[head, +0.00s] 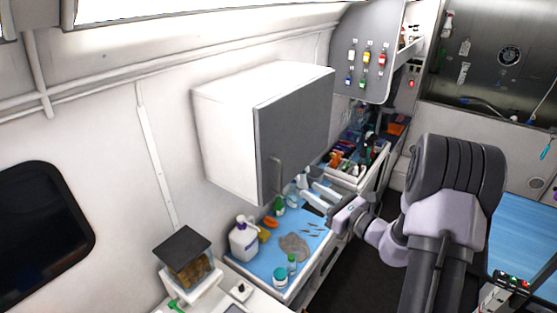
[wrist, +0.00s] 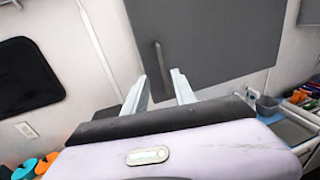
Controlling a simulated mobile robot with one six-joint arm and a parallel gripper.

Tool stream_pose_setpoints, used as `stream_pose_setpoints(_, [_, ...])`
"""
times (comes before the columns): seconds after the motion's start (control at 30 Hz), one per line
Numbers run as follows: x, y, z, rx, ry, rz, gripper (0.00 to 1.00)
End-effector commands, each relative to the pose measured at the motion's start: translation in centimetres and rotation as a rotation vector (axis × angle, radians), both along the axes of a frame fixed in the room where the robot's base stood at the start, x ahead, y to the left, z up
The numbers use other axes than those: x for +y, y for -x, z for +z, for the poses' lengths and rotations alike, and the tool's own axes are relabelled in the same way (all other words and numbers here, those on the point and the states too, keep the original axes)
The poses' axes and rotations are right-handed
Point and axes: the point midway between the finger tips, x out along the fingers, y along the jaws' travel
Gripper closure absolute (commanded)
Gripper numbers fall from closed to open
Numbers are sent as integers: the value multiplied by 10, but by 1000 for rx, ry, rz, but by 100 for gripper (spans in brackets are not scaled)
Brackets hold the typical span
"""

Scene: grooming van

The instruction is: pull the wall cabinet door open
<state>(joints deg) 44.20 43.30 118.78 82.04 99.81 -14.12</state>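The white wall cabinet (head: 228,140) hangs on the van's side wall in the head view. Its grey door (head: 296,125) looks shut; it also fills the upper middle of the wrist view (wrist: 210,45). A vertical bar handle (head: 276,174) sits low on the door near its left edge. In the wrist view the handle (wrist: 159,62) shows between and just beyond my two fingertips. My gripper (head: 302,187) is open, its pale fingers apart and pointing at the door's lower part. I see nothing between the fingers, and contact with the handle is not visible.
Below the cabinet a blue-topped counter (head: 262,262) holds a white pump bottle (head: 243,240), small bottles and jars. A dark-lidded container (head: 186,256) stands at the near end. An open tray of bottles (head: 350,170) lies beyond. Floor shows right of the counter.

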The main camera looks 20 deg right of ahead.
Motion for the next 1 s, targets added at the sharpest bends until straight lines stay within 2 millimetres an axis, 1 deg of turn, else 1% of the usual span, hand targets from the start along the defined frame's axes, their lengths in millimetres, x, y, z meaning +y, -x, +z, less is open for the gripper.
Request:
stream_pose_setpoints(0.03, [7,-13,4,0,0,6,68])
stream_pose_setpoints(0.1, [16,-32,4,-1,2,7,68])
stream_pose_setpoints(0.3, [36,-82,4,1,1,7,68])
stream_pose_setpoints(0.4, [45,-101,4,1,1,6,68])
stream_pose_setpoints(0.5, [49,-115,3,0,2,6,68])
stream_pose_setpoints(0.63, [52,-123,2,0,2,4,68])
stream_pose_setpoints(0.87, [53,-125,1,0,2,4,68])
stream_pose_setpoints(0.9, [53,-125,1,1,3,4,70])
stream_pose_setpoints(0.97, [53,-125,1,0,2,4,82])
stream_pose_setpoints(1.0, [53,-125,1,1,3,4,90])
